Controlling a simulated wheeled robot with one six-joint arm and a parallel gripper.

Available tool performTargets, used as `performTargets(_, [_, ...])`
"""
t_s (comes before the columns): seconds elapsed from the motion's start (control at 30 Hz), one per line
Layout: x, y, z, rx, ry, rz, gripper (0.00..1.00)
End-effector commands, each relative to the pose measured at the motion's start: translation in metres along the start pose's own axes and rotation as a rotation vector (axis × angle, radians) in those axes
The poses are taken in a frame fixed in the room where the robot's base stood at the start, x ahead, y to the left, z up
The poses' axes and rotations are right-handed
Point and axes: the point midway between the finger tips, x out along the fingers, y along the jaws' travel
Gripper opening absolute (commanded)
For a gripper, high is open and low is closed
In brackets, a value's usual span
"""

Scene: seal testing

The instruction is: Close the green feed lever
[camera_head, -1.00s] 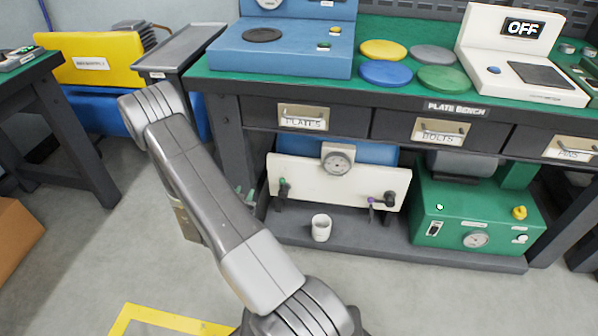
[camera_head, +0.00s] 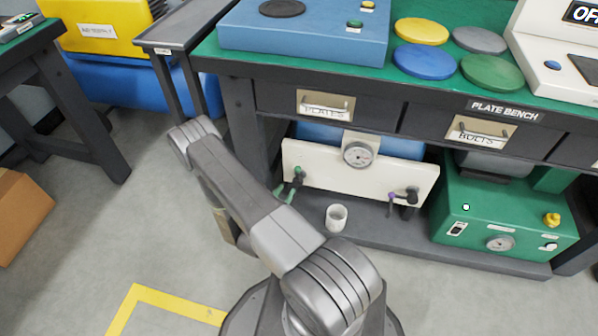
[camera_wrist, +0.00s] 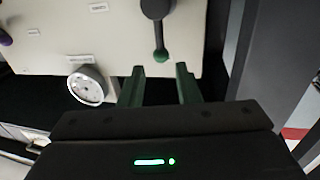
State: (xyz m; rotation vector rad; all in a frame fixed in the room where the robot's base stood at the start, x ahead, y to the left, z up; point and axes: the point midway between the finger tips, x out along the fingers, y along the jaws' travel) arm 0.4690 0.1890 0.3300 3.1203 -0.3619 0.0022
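The green feed lever (camera_head: 298,173) is at the left end of a white panel (camera_head: 330,172) under the bench. In the wrist view the lever (camera_wrist: 160,38) runs from a dark round hub to a green knob. My gripper (camera_head: 284,192) is just left of the lever in the head view. In the wrist view my gripper (camera_wrist: 159,70) has its two green fingers apart with nothing between them. The knob is just beyond the fingertips, within the gap's width. I see no contact.
A purple-tipped lever (camera_head: 401,197) is at the panel's right end, and a gauge (camera_head: 358,154) is at its top middle. A white cup (camera_head: 337,217) stands on the low shelf. A green machine (camera_head: 500,215) is at right. The bench leg (camera_head: 250,125) stands close behind my arm.

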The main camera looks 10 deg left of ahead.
Motion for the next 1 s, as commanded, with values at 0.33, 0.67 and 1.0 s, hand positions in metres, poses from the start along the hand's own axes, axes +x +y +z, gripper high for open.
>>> performTargets(0.33, [0.070,0.001,0.002,0.003,0.000,0.004,0.30])
performTargets(0.67, [0.104,0.000,0.001,0.001,-0.001,0.000,0.30])
performTargets(1.0, [0.106,0.000,0.000,0.000,-0.001,0.000,0.22])
